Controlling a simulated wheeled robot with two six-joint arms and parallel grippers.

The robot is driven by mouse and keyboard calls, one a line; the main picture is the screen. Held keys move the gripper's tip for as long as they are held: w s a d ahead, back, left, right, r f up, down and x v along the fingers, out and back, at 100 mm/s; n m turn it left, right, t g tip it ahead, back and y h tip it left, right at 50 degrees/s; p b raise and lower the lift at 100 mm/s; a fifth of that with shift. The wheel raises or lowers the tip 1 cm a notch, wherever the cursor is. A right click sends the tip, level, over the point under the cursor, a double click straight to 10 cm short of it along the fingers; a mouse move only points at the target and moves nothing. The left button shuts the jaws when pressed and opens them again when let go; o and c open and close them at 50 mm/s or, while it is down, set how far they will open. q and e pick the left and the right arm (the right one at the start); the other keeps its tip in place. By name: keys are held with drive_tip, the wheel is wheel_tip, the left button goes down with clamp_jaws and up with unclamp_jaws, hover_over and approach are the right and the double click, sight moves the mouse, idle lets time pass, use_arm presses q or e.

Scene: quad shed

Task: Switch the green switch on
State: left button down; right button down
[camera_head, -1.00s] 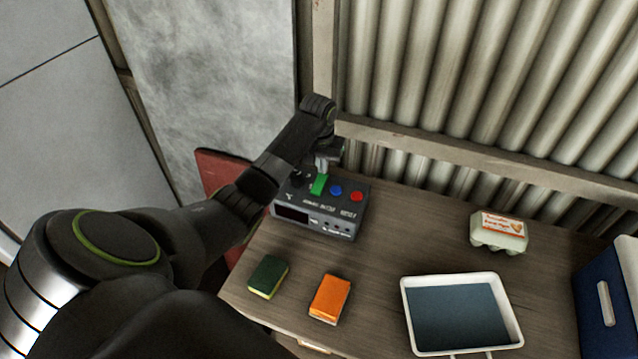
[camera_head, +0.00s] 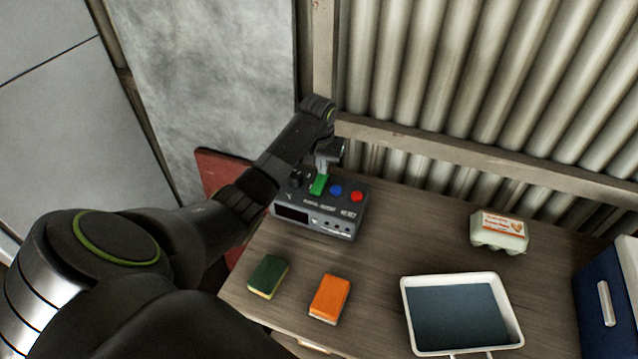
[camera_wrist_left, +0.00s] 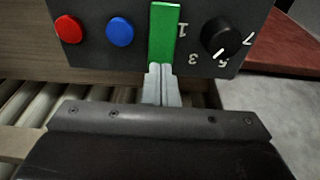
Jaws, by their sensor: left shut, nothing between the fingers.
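The green switch (camera_head: 319,185) is on the top face of a dark grey control box (camera_head: 345,214) at the back left of the table. It also shows in the left wrist view (camera_wrist_left: 163,34) as a long green bar. My left gripper (camera_head: 322,168) is shut and empty, with its fingertips at the end of the green switch on the wall side. In the left wrist view the closed fingertips (camera_wrist_left: 160,72) overlap the near end of the switch; I cannot tell whether they touch it. My right gripper is in neither view.
A blue button (camera_head: 336,190), a red button (camera_head: 357,196) and a black knob (camera_wrist_left: 220,37) flank the switch. A green sponge (camera_head: 268,276), an orange sponge (camera_head: 330,298), a white tray (camera_head: 407,312), an egg carton (camera_head: 498,232) and a blue box (camera_head: 592,297) are also there. The corrugated wall (camera_head: 440,70) stands close behind.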

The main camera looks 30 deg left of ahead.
sight(322, 177)
use_arm(q)
drive_tip(key=shift+f, duration=0.85)
drive_tip(key=shift+r, duration=0.1)
wheel_tip(322, 177, up, 7)
drive_tip(key=p, duration=0.8)
idle(0.3)
idle(0.4)
